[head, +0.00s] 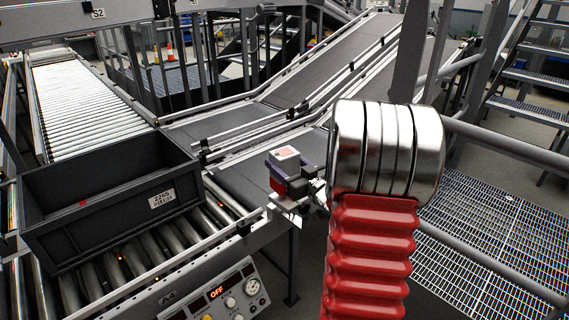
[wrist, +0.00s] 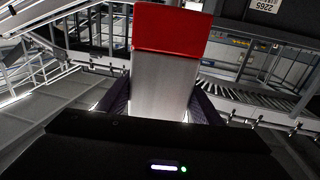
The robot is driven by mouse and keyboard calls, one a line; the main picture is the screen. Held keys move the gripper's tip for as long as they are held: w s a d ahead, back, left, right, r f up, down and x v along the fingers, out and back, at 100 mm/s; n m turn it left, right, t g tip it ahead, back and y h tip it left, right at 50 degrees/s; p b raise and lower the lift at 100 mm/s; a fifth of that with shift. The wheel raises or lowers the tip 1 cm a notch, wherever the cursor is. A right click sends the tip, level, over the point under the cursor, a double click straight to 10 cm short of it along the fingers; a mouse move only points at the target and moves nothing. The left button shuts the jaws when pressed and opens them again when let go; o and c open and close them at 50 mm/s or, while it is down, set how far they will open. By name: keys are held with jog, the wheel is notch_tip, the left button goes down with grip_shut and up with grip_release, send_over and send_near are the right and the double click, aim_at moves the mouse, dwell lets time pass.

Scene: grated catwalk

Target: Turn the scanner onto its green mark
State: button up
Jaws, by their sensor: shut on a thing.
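The scanner (head: 284,154) is a small block at the edge of the conveyor, near the middle of the head view. It has a pale top with a red square and a red face on its left side. In the wrist view the scanner (wrist: 160,85) shows as a silver body with a red end. My gripper (wrist: 160,105) has its two dark fingers on either side of the silver body, shut on it. In the head view my gripper (head: 296,178) is small and partly covered by the scanner and my arm. I cannot make out a green mark in either view.
A dark crate (head: 105,205) with a white label stands on the roller conveyor (head: 165,265) at left. Grey belts (head: 310,85) rise behind. A railing and grating (head: 490,235) lie at right. My red and silver arm hides part of the view.

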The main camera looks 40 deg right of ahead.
jog(key=shift+r+n+y, duration=0.1)
jog(key=shift+n+y, duration=0.8)
jog(key=shift+y, duration=0.4)
jog(key=o, duration=1.1)
jog(key=shift+c, duration=0.2)
jog(key=shift+s, duration=0.15)
jog(key=s, duration=1.3)
jog(key=shift+s+d, duration=0.2)
jog(key=shift+s, duration=0.05)
